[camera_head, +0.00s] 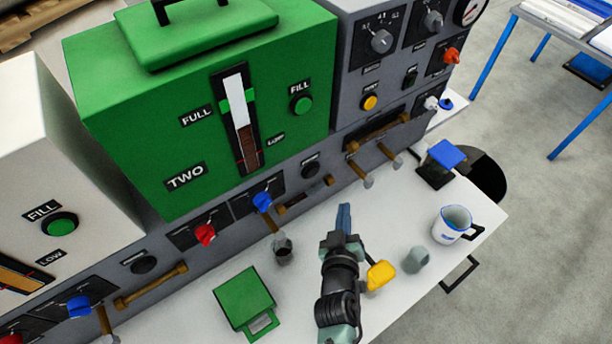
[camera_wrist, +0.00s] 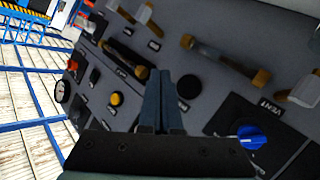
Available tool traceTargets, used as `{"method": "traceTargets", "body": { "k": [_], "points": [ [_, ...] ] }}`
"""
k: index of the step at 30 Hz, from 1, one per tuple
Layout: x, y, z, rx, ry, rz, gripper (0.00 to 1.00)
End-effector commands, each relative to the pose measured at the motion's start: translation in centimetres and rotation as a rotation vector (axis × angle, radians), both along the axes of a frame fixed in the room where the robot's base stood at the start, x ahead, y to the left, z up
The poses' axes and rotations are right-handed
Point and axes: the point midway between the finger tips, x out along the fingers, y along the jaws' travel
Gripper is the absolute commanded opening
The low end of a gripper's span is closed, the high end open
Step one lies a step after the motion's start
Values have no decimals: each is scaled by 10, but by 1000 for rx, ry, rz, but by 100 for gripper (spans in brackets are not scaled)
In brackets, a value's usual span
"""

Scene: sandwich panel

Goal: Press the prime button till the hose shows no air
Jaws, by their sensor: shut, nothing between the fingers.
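My gripper (camera_head: 343,217) is shut and empty, in front of the grey panel and above the white counter. Its two fingers (camera_wrist: 163,100) are together in the wrist view. A round black button (camera_head: 310,168) sits on the panel below the green tank; it also shows in the wrist view (camera_wrist: 188,87), right of the fingertips and apart from them in the picture. Its label cannot be read. Beside it is a short horizontal hose (camera_head: 328,180), which also shows in the wrist view (camera_wrist: 260,77). It has brown ends and a greyish middle stretch.
Blue knob (camera_head: 262,201) and red knob (camera_head: 205,234) stick out of the panel. Taps (camera_head: 391,159) jut over the counter. A yellow object (camera_head: 381,274), grey cup (camera_head: 415,260), mug (camera_head: 452,225) and green box (camera_head: 245,299) stand on the counter.

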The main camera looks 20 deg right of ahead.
Motion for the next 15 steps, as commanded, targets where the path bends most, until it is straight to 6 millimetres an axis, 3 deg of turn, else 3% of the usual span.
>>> {"method": "traceTargets", "body": {
  "k": [8,15],
  "points": [
    [4,2,-1,1,0,1,0],
    [29,11,-3,2,-4,3,0]
  ]
}}
